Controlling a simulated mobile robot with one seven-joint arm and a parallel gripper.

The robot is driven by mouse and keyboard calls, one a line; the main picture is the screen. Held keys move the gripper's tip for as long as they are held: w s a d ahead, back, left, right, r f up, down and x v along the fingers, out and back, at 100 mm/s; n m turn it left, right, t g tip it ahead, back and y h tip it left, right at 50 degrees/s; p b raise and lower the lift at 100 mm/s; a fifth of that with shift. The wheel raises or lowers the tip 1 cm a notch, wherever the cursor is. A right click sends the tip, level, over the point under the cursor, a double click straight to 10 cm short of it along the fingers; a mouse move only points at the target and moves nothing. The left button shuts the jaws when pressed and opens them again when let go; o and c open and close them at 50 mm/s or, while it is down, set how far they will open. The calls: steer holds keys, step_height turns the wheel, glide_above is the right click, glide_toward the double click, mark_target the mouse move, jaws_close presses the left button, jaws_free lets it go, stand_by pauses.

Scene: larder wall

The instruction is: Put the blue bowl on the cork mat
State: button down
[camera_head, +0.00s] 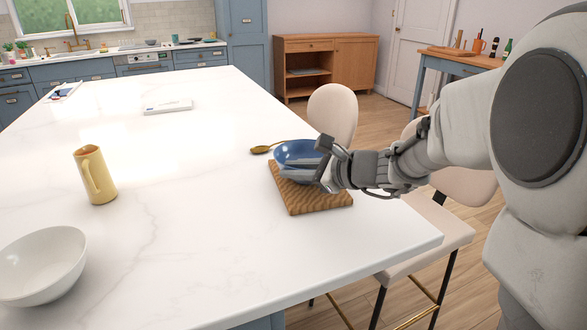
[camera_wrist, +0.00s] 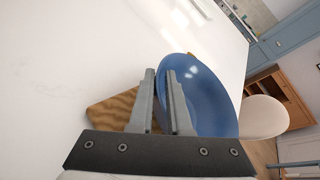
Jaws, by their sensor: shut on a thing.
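The blue bowl (camera_head: 293,151) is at the right part of the white counter, over the back part of a brown, wavy-grained mat (camera_head: 312,201). My gripper (camera_head: 317,166) reaches in from the right and is shut on the bowl's near rim. In the wrist view the bowl (camera_wrist: 208,98) lies between and to the right of the fingers (camera_wrist: 164,80), and a corner of the mat (camera_wrist: 110,112) shows to their left. The bowl looks roughly upright. Whether its base touches the mat is hidden by my gripper and the bowl itself.
A gold spoon (camera_head: 263,149) lies just behind the bowl, close to it. A white book-like block (camera_head: 168,106) lies farther back. Chairs (camera_head: 333,113) stand along the right edge. The counter's middle is clear.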

steer(key=c, duration=0.9)
jaws_free()
steer(key=shift+o, duration=0.2)
steer(key=shift+r+p, duration=0.25)
steer(key=shift+p, duration=0.15)
steer(key=p+v, duration=0.3)
steer(key=v, duration=0.9)
steer(key=s+a+f+n+g+h, duration=0.1)
steer(key=s+n, duration=0.2)
steer(key=s, duration=0.1)
steer(key=s+a+f+n+g+h, duration=0.1)
steer(key=s+n+g, duration=0.1)
steer(key=s+n, duration=0.2)
steer(key=s+a+n+g+h, duration=0.1)
steer(key=s+n, duration=0.2)
steer(key=s, duration=0.2)
steer(key=shift+s+f+n+g+h, duration=0.3)
steer(key=shift+s+f+n, duration=0.1)
steer(key=s+d+n+t+h, duration=0.1)
steer(key=s+d+n+h, duration=0.6)
steer(key=n, duration=0.2)
steer(key=shift+d+f, duration=0.35)
steer(key=shift+d, duration=0.05)
